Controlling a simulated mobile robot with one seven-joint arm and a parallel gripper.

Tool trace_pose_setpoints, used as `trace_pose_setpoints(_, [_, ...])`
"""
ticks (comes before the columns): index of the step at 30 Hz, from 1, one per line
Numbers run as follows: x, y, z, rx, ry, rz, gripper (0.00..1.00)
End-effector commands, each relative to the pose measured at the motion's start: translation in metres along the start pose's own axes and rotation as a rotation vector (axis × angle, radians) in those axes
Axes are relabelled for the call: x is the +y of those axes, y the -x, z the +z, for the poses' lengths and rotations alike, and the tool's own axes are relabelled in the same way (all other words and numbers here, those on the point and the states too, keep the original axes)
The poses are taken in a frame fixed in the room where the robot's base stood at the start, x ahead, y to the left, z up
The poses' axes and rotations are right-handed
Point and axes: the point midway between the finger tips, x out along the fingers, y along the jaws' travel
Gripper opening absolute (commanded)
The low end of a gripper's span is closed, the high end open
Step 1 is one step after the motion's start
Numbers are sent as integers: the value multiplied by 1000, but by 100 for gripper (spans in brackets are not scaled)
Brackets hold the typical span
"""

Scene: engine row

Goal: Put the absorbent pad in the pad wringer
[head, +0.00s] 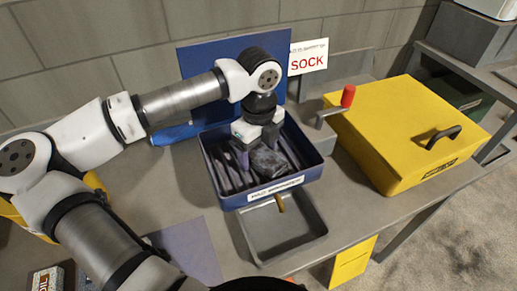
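The pad wringer (233,201) is a blue open box with a white label on its front and a raised blue lid behind. Several dark ribs line its inside. A dark grey, crumpled lump, which looks like the absorbent pad (270,163), lies inside on the ribs. My gripper (256,148) points down into the box, just above and behind the pad. Its fingers look spread apart, one at the left and one at the right. The pad hides part of the fingertip area, so I cannot tell whether they touch it.
A red-knobbed crank (347,97) stands at the wringer's right. A yellow lidded box (405,130) with a black handle is further right. A grey drip tray (252,249) sits in front, below a brass spout (280,203). A white "SOCK" sign (308,58) stands behind.

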Motion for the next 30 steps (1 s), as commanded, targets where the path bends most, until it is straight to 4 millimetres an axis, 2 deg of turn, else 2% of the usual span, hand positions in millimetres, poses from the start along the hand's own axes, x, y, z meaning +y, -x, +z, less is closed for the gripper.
trace_pose_setpoints(11, [0, 8, 1, -2, 1, -1, 72])
trace_pose_setpoints(24, [0, 98, 0, -3, 2, -1, 72])
trace_pose_setpoints(30, [0, 119, 0, -1, 0, 0, 72])
